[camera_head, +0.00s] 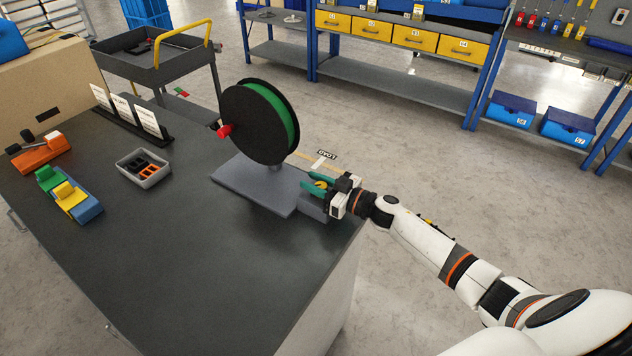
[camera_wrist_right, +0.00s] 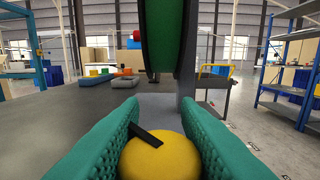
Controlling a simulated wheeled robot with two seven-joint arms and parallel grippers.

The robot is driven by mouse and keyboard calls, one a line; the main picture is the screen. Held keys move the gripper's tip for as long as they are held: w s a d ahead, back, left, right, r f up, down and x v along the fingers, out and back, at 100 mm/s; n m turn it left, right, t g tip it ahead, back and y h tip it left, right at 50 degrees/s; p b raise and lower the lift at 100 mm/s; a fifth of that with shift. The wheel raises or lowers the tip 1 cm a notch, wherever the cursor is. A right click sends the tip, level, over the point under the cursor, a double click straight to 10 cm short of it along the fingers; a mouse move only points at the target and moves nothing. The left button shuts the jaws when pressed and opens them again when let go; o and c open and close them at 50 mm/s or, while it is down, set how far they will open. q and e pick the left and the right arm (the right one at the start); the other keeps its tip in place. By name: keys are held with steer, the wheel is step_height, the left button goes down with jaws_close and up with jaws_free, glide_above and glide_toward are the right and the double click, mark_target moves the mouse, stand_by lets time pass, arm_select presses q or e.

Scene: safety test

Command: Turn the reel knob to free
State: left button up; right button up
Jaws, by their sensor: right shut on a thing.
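The reel (camera_head: 257,121), with black side plates and a green winding, stands upright on a grey base plate (camera_head: 246,186) on the dark table. A red handle (camera_head: 225,131) sticks out at its left side. My right gripper (camera_head: 319,185) is at the right end of the base, over a grey block (camera_head: 312,206). In the right wrist view its green ribbed fingers are on both sides of the yellow round knob (camera_wrist_right: 161,157), shut on it. The knob has a black pointer bar (camera_wrist_right: 147,134) slanting across its top left. A label (camera_head: 326,154) stands behind the knob. My left gripper is not in view.
On the table (camera_head: 203,257) are a grey bin (camera_head: 144,168), blue, green and yellow blocks (camera_head: 70,197), an orange piece (camera_head: 41,154) and upright cards (camera_head: 132,116). A cart (camera_head: 155,62) stands behind. The table's front middle is clear.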

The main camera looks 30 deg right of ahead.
steer(key=shift+f+n+g+y+b, duration=0.2)
steer(key=shift+n+g+y+b, duration=0.4)
steer(key=shift+n+g+y, duration=0.4)
steer(key=n+g+y+b, duration=0.1)
steer(key=g+b, duration=0.1)
steer(key=n+g+y+b, duration=0.2)
steer(key=b, duration=0.1)
steer(key=n+g+y+b, duration=0.2)
steer(key=shift+s+a+f+g, duration=0.1)
steer(key=shift+s+a+g, duration=0.2)
steer(key=shift+s+g, duration=0.1)
steer(key=shift+s+a+r+n+g+y+b, duration=0.15)
steer(key=shift+n+g+y+b, duration=0.25)
steer(key=shift+n+g+b, duration=0.7)
steer(key=o, duration=1)
steer(key=shift+r, duration=0.1)
